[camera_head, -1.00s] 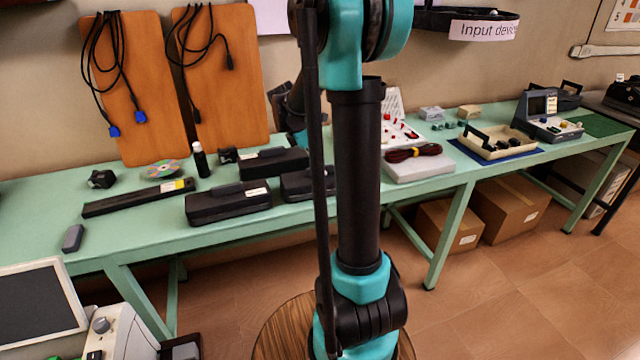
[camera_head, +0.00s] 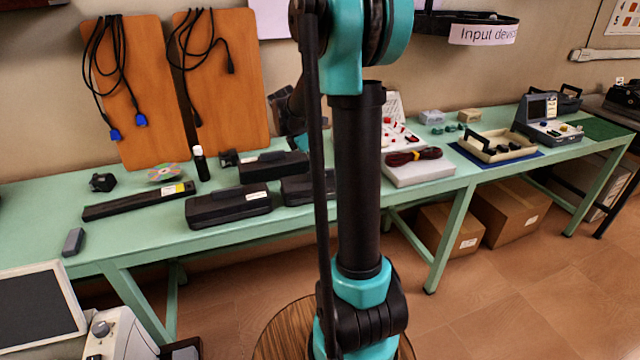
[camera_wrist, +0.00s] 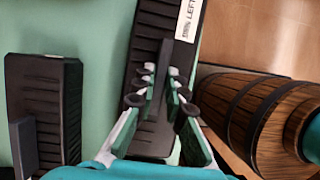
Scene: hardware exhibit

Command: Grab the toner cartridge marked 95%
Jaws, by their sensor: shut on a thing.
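In the wrist view, my gripper (camera_wrist: 162,75) is shut on the raised ridge of a black ribbed toner cartridge (camera_wrist: 147,42), one finger on each side. Its white label (camera_wrist: 188,18) shows the word LEFT; no percentage is readable. A second black cartridge (camera_wrist: 45,100) lies apart to the left. In the head view, black cartridges lie on the green table: one at the front (camera_head: 228,207), one behind it (camera_head: 272,167), and one partly hidden by my arm (camera_head: 297,190). Their labels are too small to read. My gripper is hidden there.
A long black bar-shaped unit (camera_head: 138,202), a disc (camera_head: 167,172) and a dark bottle (camera_head: 201,163) are on the table's left. A pale box with cables (camera_head: 418,173) stands to the right. A wooden barrel (camera_wrist: 255,115) stands beyond the table edge.

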